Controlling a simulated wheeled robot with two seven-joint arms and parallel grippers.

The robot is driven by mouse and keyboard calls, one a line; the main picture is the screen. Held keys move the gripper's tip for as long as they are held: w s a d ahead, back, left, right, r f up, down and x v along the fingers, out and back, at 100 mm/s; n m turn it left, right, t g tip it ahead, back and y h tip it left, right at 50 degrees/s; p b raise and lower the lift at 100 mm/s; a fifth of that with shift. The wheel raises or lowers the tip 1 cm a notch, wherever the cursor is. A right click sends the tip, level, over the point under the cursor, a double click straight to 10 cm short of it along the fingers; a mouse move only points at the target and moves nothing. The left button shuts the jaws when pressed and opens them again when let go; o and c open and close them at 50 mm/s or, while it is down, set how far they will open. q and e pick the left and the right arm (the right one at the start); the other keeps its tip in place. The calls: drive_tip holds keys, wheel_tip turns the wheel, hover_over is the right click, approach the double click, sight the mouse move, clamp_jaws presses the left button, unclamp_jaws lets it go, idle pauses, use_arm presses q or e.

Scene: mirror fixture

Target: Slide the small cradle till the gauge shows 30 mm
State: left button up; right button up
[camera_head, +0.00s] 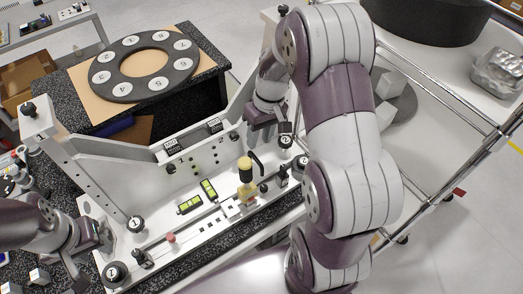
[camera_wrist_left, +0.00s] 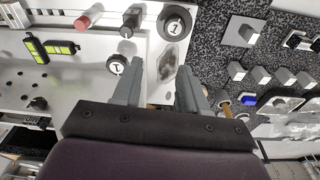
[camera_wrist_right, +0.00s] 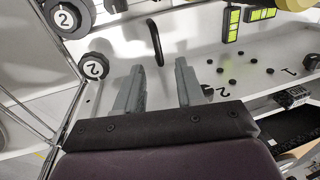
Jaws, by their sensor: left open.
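The white mirror fixture (camera_head: 150,262) carries a long rail along its front. Two dark gauges with yellow-green displays, a left one (camera_head: 190,204) and a right one (camera_head: 209,190), lie on it; their readings are too small to tell. A block with a yellow cylinder (camera_head: 245,172) and a black handle (camera_head: 257,162) stands on the rail side. I cannot tell for certain which part is the small cradle. My left gripper (camera_wrist_left: 160,72) is open and empty near the fixture's left end. My right gripper (camera_wrist_right: 160,68) is open and empty; the black handle (camera_wrist_right: 155,42) shows beyond its fingers, apart.
Round knobs marked 1 (camera_head: 135,224) and 2 (camera_head: 286,141) sit at the fixture's ends. A red knob (camera_head: 170,238) is on the front rail. A numbered black ring (camera_head: 185,62) lies on a board behind. A metal-railed trolley (camera_head: 440,100) stands at right.

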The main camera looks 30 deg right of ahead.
sight(254, 159)
drive_tip(key=f, duration=0.3)
drive_tip(key=f+p, duration=0.1)
drive_tip(key=f, duration=0.1)
drive_tip(key=shift+w+a+f, duration=0.15)
drive_tip(key=shift+a+f, duration=0.05)
drive_tip(key=shift+a, duration=0.1)
drive_tip(key=shift+a+f, duration=0.15)
drive_tip(key=shift+f, duration=0.35)
clamp_jaws()
drive_tip(key=shift+a+f+b, duration=0.15)
drive_tip(key=shift+a+b, duration=0.05)
drive_tip(key=shift+b, duration=0.1)
unclamp_jaws()
drive_tip(key=shift+a, duration=0.15)
